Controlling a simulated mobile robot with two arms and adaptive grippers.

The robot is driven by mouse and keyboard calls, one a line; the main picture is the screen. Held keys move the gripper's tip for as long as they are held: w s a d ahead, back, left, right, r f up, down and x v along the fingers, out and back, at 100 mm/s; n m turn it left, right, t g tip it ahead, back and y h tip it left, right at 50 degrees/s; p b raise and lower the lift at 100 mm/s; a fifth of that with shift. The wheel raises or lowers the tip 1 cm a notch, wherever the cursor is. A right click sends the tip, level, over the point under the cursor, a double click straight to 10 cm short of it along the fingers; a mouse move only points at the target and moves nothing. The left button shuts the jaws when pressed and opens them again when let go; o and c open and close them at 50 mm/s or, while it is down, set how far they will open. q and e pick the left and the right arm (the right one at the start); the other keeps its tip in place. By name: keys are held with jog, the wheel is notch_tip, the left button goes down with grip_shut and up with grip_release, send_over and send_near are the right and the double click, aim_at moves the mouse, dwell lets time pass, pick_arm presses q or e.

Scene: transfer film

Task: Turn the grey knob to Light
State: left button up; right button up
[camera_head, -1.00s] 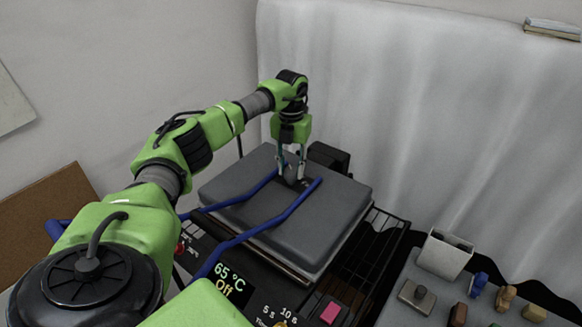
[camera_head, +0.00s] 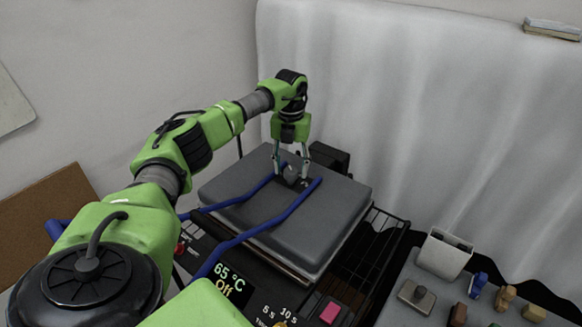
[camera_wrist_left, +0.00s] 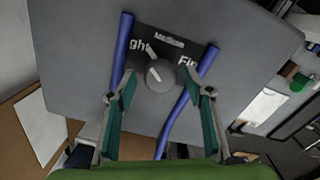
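The grey knob (camera_wrist_left: 160,76) sits on a dark dial plate (camera_wrist_left: 180,48) on top of the grey press lid (camera_head: 335,212). In the left wrist view the plate reads "Medium" at the top, with "ght" at left and "Fi" at right partly cut off. The knob's pale pointer mark runs toward the upper left, near the "ght" lettering. My left gripper (camera_head: 291,178) is over the dial, fingers spread; in the left wrist view its open fingertips (camera_wrist_left: 160,94) stand on either side of the knob, apart from it. My right gripper is not in view.
Blue handle bars (camera_head: 270,230) run along the lid on both sides of the dial. A display (camera_head: 229,287) reads 65 °C Off. A wire rack (camera_head: 375,250) lies right of the press. A tray with a white bin (camera_head: 443,256) and small stamps stands at the right.

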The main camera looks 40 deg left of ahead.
aim_at(291, 170)
pick_arm(q)
notch_tip(291, 170, up, 12)
dwell(0.6)
jog(key=shift+f, duration=0.1)
dwell(0.4)
